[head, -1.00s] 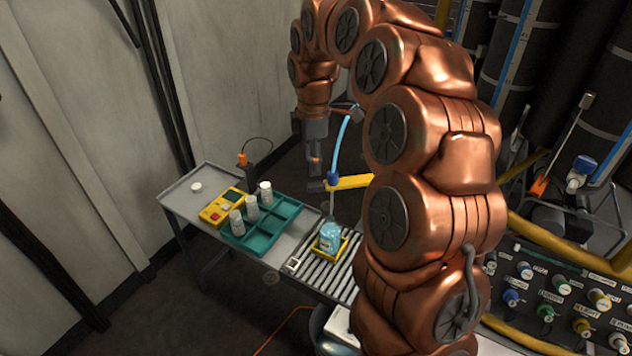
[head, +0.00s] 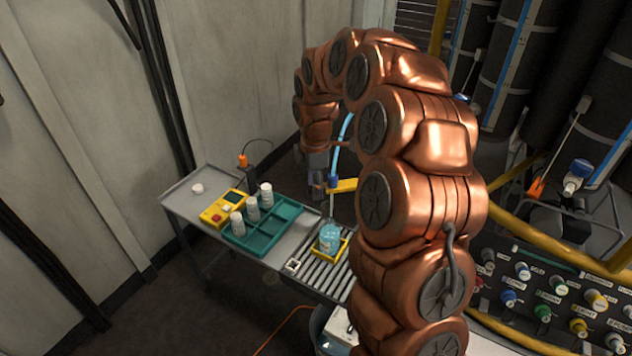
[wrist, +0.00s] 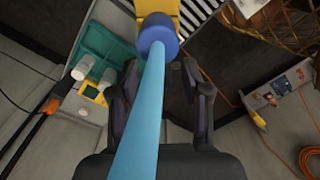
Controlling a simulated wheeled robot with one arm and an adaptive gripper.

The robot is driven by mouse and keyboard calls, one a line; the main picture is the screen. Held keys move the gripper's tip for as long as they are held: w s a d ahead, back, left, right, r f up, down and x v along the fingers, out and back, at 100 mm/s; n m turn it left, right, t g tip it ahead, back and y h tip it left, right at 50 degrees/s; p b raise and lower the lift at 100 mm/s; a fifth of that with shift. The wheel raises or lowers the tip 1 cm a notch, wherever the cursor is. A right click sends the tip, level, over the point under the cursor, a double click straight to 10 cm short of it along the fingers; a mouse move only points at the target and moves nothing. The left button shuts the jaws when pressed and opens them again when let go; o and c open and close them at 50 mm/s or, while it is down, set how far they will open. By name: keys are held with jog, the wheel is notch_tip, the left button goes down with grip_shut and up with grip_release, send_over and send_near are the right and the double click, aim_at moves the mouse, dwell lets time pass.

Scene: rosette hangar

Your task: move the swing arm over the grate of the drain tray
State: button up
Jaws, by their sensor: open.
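The yellow swing arm (head: 345,185) carries a blue nozzle head (head: 333,182) with a light blue hose rising from it. A thin spout points down above a blue bottle (head: 330,238). The bottle stands in a yellow frame on the slatted grate of the drain tray (head: 318,278). In the wrist view, my gripper's fingers (wrist: 162,95) are apart. The hose (wrist: 143,115) and blue head (wrist: 157,38) cross the view above them; contact cannot be told. The swing arm's right part is hidden.
A teal tray (head: 262,238) with white cups and a yellow device (head: 222,208) stand left of the grate on the grey table (head: 190,215). A control panel with knobs (head: 550,310) is at right. A wall bounds the left.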

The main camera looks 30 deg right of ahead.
grip_shut()
dwell(0.5)
